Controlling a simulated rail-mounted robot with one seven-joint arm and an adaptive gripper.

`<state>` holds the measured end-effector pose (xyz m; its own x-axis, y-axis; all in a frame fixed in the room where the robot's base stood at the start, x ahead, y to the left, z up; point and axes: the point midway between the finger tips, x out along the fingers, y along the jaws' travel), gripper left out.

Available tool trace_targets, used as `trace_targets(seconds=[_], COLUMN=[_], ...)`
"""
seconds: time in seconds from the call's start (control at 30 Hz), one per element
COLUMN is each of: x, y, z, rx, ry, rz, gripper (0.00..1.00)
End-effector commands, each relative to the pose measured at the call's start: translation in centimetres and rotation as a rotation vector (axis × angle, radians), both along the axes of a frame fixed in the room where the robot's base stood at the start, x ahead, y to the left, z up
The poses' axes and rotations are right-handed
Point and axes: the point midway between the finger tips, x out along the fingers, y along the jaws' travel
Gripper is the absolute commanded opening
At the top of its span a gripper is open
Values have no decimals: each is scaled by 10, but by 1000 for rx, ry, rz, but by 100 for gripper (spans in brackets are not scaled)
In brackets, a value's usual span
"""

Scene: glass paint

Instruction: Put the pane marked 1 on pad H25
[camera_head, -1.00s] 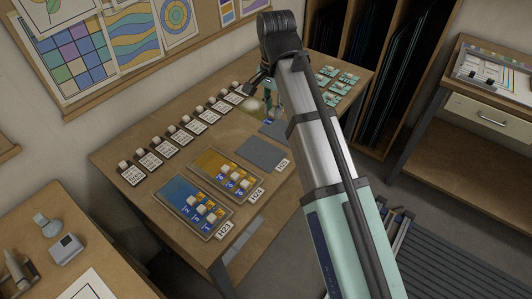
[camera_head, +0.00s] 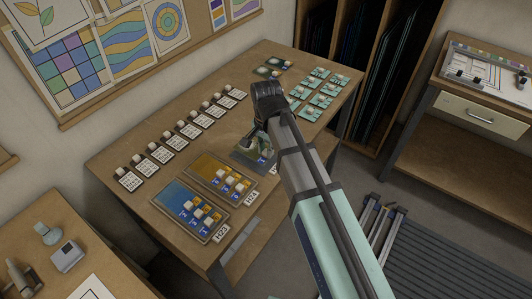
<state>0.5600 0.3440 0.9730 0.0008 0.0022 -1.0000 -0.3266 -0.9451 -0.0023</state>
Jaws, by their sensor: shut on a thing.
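My gripper (camera_head: 259,146) is low over the grey pad (camera_head: 241,157) at the right end of the pad row. It is shut on a small pane with a blue label (camera_head: 262,160); the figure on the label is too small to read surely. The pane is over or on the pad; I cannot tell whether it touches. The pad's tag, H25 in the earlier view, is hidden behind my arm. To its left, the yellow pad H24 (camera_head: 206,164) and the blue pad H23 (camera_head: 172,196) each carry several small panes with white knobs.
A row of knobbed cards with printed text (camera_head: 174,145) runs along the back left of the table (camera_head: 120,175). Several teal panes (camera_head: 322,97) lie at the right, and a few dark pieces (camera_head: 267,71) lie at the back. A drawer table (camera_head: 470,115) stands far right.

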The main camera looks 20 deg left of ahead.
Motion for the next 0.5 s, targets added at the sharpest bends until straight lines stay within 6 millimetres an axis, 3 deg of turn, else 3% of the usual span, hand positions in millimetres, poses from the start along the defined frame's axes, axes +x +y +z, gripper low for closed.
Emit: trace_targets(seconds=[0.2,0.5], x=[0,0], y=[0,0], z=[-24,-27], rx=[0,0], ry=[0,0], rz=[0,0], gripper=[0,0])
